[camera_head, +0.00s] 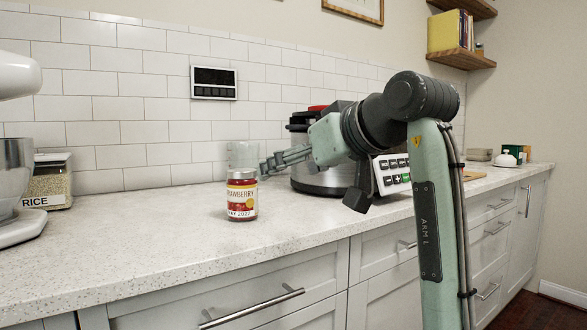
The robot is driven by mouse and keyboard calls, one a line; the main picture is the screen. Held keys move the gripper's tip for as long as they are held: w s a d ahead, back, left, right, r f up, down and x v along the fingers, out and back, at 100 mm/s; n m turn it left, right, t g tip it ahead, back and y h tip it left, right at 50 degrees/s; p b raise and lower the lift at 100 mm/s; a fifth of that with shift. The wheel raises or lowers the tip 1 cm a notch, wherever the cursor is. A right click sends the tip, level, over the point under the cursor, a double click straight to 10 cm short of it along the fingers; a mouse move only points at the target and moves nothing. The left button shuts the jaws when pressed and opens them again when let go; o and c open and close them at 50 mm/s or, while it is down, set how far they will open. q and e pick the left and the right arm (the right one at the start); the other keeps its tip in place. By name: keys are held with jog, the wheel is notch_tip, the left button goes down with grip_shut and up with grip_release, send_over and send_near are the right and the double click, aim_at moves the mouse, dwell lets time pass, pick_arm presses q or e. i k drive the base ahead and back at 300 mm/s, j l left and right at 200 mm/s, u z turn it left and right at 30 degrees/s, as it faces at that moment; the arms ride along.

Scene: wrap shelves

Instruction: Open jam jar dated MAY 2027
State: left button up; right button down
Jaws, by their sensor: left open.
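A jam jar (242,199) with a red strawberry label stands upright on the counter. The bottom of its label reads what looks like MAY 2027, with the first letters hard to make out. It has a metallic-looking lid (241,174). My left gripper (267,167) is open, its fingers pointing left just right of the lid. They look empty; I cannot tell whether they touch the jar. My right gripper is not in view.
A clear glass (243,154) shows just behind the jar. A round cooker (325,177) with a button panel stands behind my left arm. A rice container (49,183) and a mixer (14,190) are at the left. The counter front (160,247) is clear.

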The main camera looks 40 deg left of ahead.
aim_at(242, 193)
jog(key=k+l, duration=0.1)
jog(key=l, duration=0.45)
jog(key=k+l, duration=0.1)
jog(key=l, duration=0.4)
jog(key=k+l, duration=0.1)
jog(key=l, duration=0.45)
